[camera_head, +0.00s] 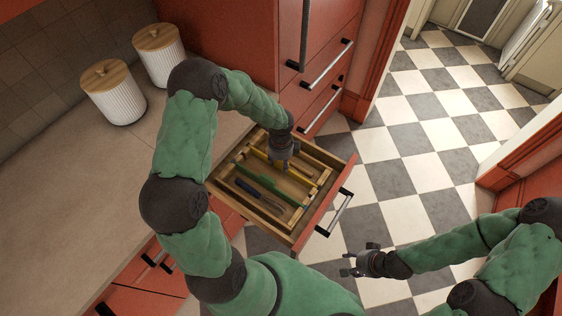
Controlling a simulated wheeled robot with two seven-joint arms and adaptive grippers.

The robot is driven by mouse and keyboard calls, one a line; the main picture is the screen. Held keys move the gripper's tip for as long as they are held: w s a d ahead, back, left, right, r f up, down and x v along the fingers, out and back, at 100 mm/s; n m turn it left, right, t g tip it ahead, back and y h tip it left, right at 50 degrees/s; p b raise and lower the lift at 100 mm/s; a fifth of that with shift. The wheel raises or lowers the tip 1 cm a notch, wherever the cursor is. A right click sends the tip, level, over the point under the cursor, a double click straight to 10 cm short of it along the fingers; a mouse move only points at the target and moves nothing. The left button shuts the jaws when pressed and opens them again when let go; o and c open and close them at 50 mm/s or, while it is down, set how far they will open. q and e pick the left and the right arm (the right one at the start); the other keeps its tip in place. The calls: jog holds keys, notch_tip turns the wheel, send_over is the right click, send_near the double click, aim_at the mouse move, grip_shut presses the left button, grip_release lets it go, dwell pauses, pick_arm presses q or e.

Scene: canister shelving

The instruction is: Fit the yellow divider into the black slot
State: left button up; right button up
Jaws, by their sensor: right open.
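The yellow divider (304,178) shows as a thin yellow strip inside the open drawer (228,199), towards its far side. My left gripper (281,160) points down into the drawer, at or just above the yellow divider. Its fingertips are small and dark, so I cannot tell whether they grip the divider. A green divider (284,198) runs across the drawer nearer to me. I cannot make out the black slot. My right gripper (347,264) is open and empty, in front of the drawer and apart from it.
Dark-handled utensils (248,188) lie in the drawer's near compartment. Two white ribbed canisters with wooden lids (116,98) (161,58) stand on the countertop (60,205). Red cabinets (225,40) rise behind the drawer. The checkered floor (420,140) to the right is clear.

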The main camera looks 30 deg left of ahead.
pick_arm(q)
notch_tip(320, 180, up, 12)
dwell(0.6)
dwell(0.5)
